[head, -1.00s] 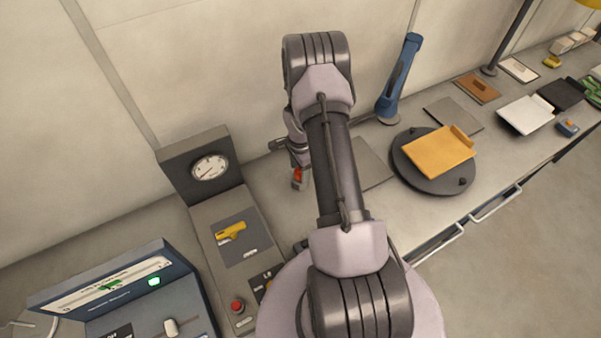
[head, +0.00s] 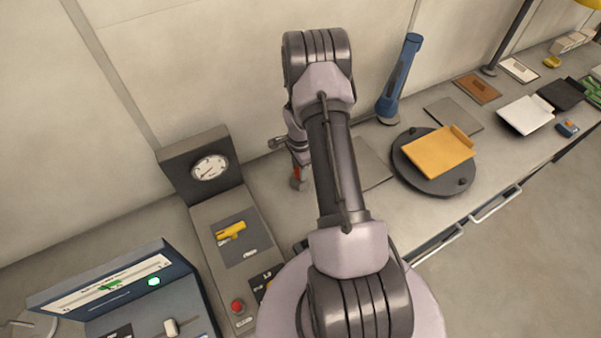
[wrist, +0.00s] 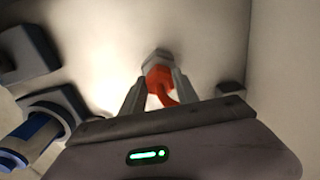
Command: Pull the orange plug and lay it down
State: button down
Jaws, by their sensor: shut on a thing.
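My gripper (wrist: 153,95) is shut on the orange plug (wrist: 158,80), which sits between the two fingers in the wrist view. A grey block-like end (wrist: 156,57) shows just beyond the orange part. A red-orange cord or tail curves back from it toward the palm. In the head view a small part of the orange plug (head: 296,172) shows left of my forearm, above the worktop. My arm hides most of the gripper there. I cannot tell whether the plug touches anything beyond it.
A grey console with a dial (head: 210,168) and a yellow handle (head: 231,232) stands to the left. A blue-framed panel (head: 110,285) is at the lower left. To the right are a dark round turntable (head: 432,180) with an orange-yellow tray (head: 438,153) and a blue upright post (head: 400,80).

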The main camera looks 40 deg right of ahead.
jog(key=shift+r+p, duration=1.35)
jog(key=shift+r, duration=1)
